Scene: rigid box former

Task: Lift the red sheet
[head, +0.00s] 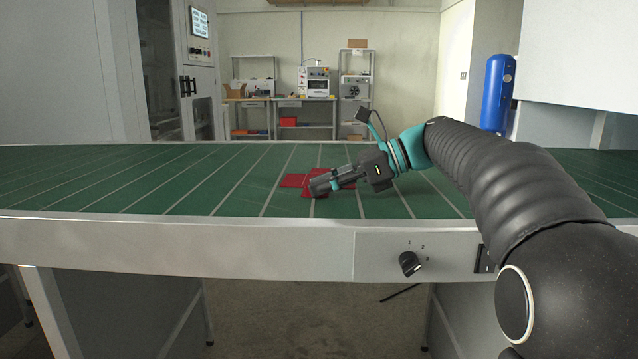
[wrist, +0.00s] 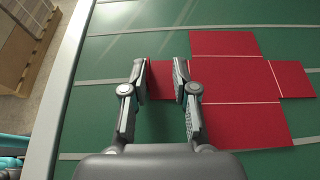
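The red sheet (wrist: 236,90) lies flat on the green slatted table, cut in a cross shape with pale crease lines. In the head view the red sheet (head: 293,181) is partly hidden behind my gripper. My gripper (head: 316,187) is low over the table at the sheet's near part. In the wrist view my gripper (wrist: 161,70) is open, with a narrow red flap of the sheet showing between its two fingers. The right finger overlaps the sheet's main part in the picture. I cannot tell whether the fingers touch the flap.
The green table (head: 130,180) with pale strips is clear on both sides. Its metal front edge (head: 180,240) carries a black knob (head: 409,263). A blue cylinder (head: 497,93) stands at the back right. Shelves and a workbench are far behind.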

